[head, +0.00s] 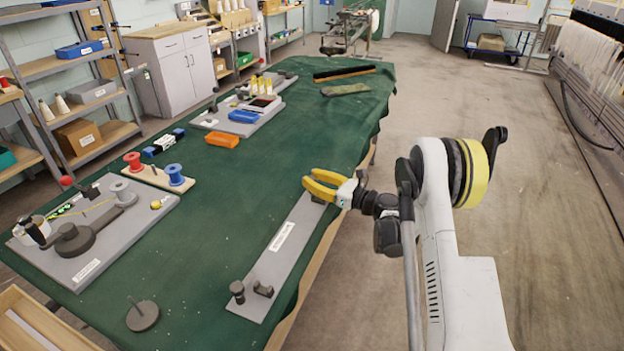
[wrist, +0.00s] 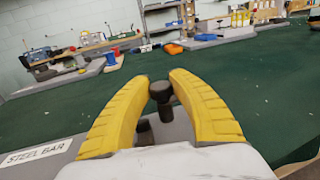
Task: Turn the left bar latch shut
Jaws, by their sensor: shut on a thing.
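The long grey plate labelled STEEL BAR (head: 270,262) lies along the right edge of the green table; its label also shows at the left of the wrist view (wrist: 35,152). My gripper (head: 309,182), with yellow fingers, is at the plate's far end. In the wrist view, the fingers (wrist: 161,80) are closed around a dark round latch knob (wrist: 160,92). A second dark post (wrist: 145,132) stands just nearer, partly hidden by the wrist. The fingers hide this latch in the head view. At the near end stand a round dark knob (head: 237,290) and a small dark block (head: 263,289), apart from my gripper.
A grey board with a dark round fixture and spool (head: 95,268) lies at left. Red and blue spools (head: 155,172), an orange tray (head: 222,140) and a blue tray (head: 243,116) are further back. A dark disc with a pin (head: 142,316) is in front. The table's middle is clear.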

